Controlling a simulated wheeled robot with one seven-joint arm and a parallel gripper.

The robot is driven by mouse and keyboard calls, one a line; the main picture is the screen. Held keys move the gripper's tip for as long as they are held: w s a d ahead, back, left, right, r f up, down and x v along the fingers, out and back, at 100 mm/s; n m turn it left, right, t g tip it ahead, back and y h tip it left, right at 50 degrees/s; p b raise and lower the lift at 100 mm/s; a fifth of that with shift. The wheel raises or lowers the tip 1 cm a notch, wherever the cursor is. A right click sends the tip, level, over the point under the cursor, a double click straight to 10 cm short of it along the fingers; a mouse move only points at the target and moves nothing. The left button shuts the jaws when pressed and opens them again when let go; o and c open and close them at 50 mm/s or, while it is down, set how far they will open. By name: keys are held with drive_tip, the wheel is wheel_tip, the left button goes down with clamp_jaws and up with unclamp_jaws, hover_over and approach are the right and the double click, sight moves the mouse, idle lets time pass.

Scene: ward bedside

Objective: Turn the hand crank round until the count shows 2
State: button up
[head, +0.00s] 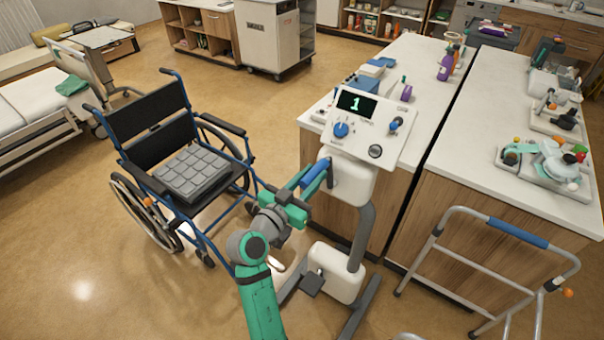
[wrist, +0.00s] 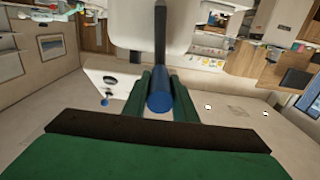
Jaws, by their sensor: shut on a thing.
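The crank machine stands in front of the counter, and its display (head: 356,103) shows a green 1 on the white control panel (head: 375,126). The hand crank's blue handle (head: 316,174) sticks out to the left of the upper white housing (head: 352,181). My gripper (head: 303,186) is shut on this handle. In the wrist view the blue handle (wrist: 160,101) lies between the two green fingers, and its dark crank arm (wrist: 160,38) runs up beside the white housing. The far side of the crank is hidden by the housing.
A wheelchair (head: 152,131) with a grey cushion stands to the left. A walker (head: 515,232) with a blue grip is at the right front. Long counters (head: 445,120) with bottles and trays stand behind. A pedal (head: 312,283) is low on the machine. Open floor lies at the lower left.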

drive_tip(key=shift+s+d, duration=0.45)
drive_tip(key=shift+d, duration=0.25)
drive_tip(key=shift+s+d, duration=0.35)
drive_tip(key=shift+d, duration=0.15)
drive_tip(key=o, duration=1.2)
drive_tip(key=shift+a, duration=0.1)
drive_tip(key=v, duration=0.7)
